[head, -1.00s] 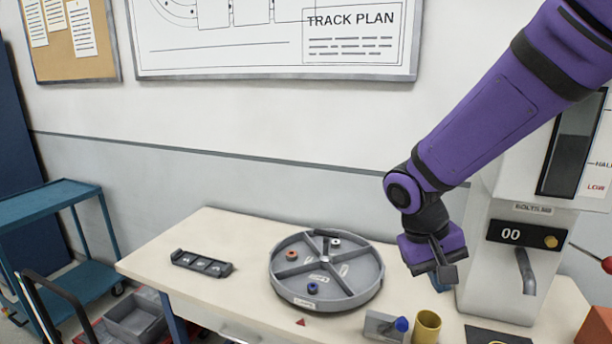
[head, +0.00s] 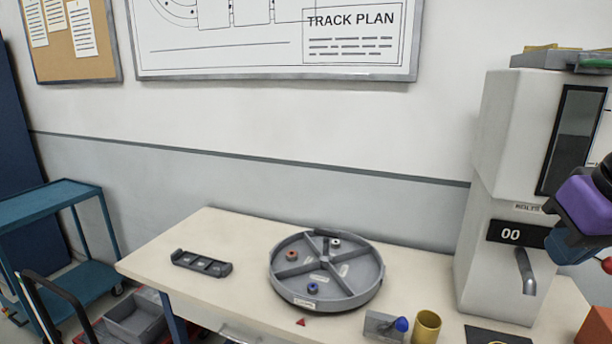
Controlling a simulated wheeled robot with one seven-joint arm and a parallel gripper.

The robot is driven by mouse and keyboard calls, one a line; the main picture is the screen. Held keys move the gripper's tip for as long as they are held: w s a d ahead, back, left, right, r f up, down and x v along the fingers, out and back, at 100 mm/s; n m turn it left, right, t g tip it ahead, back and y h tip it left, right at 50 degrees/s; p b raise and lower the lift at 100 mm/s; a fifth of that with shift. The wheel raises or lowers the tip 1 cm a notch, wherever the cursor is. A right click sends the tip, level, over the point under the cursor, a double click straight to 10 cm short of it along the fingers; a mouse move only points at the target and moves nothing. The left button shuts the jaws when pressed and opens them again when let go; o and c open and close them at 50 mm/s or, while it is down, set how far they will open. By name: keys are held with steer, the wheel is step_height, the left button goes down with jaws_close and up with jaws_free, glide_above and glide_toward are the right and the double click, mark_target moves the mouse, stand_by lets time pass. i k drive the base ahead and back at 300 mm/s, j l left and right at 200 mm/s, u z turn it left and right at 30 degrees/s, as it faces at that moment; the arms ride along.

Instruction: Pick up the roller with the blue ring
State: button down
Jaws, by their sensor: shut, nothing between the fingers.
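The roller with the blue ring (head: 313,288) stands in the front compartment of the round grey divided tray (head: 352,299) on the table. A roller with an orange ring (head: 292,255) is in the left compartment, and one with a pale ring (head: 335,243) is in the back compartment. My gripper (head: 566,246) is at the right edge, in front of the white dispenser, well away from the tray. It is shut and empty; the picture edge cuts off part of my arm.
A dark slotted holder (head: 201,263) lies on the table, left of the tray. A grey block with a blue knob (head: 401,324) and a yellow cup (head: 427,326) stand at the front right. The white dispenser (head: 487,270) rises at right. The space above the tray is clear.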

mark_target(312, 289)
steer(key=i+j+u, duration=0.15)
steer(key=u, duration=0.25)
steer(key=i+u, duration=0.4)
steer(key=k, duration=0.1)
